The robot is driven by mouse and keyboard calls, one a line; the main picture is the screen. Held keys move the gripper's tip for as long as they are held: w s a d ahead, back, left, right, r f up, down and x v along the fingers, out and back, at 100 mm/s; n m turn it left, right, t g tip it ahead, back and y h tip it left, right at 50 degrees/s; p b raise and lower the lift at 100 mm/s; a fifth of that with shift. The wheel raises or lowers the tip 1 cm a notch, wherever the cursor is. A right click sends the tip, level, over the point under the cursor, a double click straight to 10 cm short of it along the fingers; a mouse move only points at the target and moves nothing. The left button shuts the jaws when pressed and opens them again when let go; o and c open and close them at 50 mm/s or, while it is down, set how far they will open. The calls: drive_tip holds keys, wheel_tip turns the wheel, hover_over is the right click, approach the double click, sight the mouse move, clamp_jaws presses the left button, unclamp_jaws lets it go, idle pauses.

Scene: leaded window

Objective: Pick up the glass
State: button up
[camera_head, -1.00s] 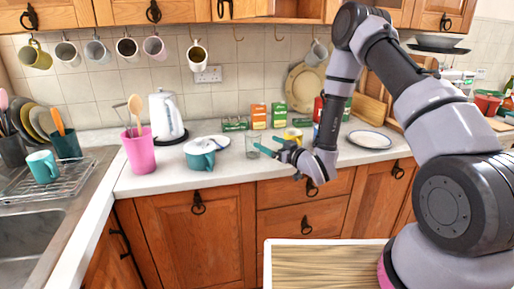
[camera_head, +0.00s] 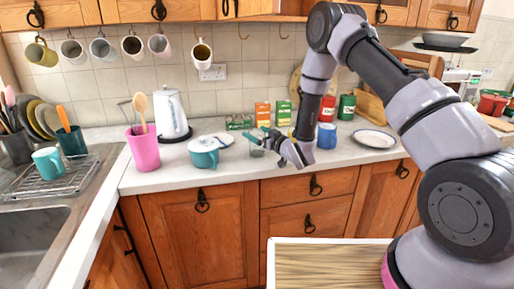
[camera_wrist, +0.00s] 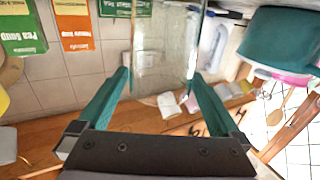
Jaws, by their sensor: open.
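The clear glass (camera_wrist: 165,45) stands on the counter and fills the upper middle of the wrist view. In the head view the glass (camera_head: 256,149) is small and partly covered by my gripper's fingers. My gripper (camera_wrist: 160,76) is open, with one teal finger on each side of the glass's near part. I cannot tell whether either finger touches it. In the head view my gripper (camera_head: 262,138) reaches in from the right at the glass.
A teal pot (camera_head: 203,153) stands left of the glass, with a white plate behind it. Green and orange packets (camera_head: 262,115) stand behind along the tiled wall. A blue mug (camera_head: 327,136) and a plate (camera_head: 374,139) are to the right.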

clamp_jaws()
